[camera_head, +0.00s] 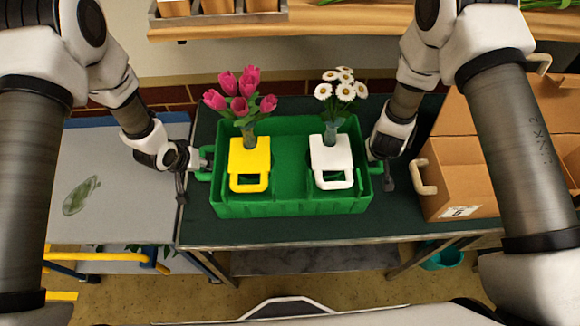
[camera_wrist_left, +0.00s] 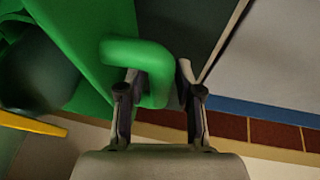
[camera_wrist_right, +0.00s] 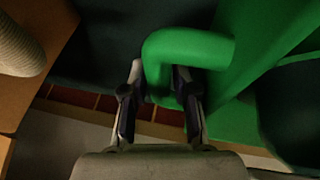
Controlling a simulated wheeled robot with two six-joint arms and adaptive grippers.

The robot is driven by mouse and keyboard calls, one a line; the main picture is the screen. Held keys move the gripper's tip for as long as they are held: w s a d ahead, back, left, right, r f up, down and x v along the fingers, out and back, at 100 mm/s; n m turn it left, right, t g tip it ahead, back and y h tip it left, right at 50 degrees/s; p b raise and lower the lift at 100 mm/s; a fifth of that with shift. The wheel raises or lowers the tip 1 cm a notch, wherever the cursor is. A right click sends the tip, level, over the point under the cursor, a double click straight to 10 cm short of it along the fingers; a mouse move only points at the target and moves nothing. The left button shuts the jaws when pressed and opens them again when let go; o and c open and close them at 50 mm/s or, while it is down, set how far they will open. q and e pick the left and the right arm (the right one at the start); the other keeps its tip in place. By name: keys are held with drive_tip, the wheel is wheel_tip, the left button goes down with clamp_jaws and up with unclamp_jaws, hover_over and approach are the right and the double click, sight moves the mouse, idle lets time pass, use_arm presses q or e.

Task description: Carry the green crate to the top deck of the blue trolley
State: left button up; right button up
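The green crate (camera_head: 290,207) rests level on the dark green table (camera_head: 290,232). It holds a yellow holder (camera_head: 249,160) with pink tulips and a white holder (camera_head: 330,158) with daisies. My left gripper (camera_head: 193,172) is at the crate's left handle; in the left wrist view its open fingers straddle the green handle (camera_wrist_left: 150,58), with a gap showing. My right gripper (camera_head: 382,172) is at the right handle; in the right wrist view its fingers stand open around that handle (camera_wrist_right: 185,48). The blue trolley's grey top deck (camera_head: 110,180) is to the left of the table.
A translucent green leaf-shaped mark (camera_head: 80,196) shows on the trolley deck, which is otherwise clear. Yellow bars (camera_head: 95,256) are at its near side. Cardboard boxes (camera_head: 450,180) stand right of the crate, close to my right gripper. A wooden shelf (camera_head: 340,22) with pots runs behind.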

use_arm(q)
clamp_jaws()
use_arm(e)
clamp_jaws()
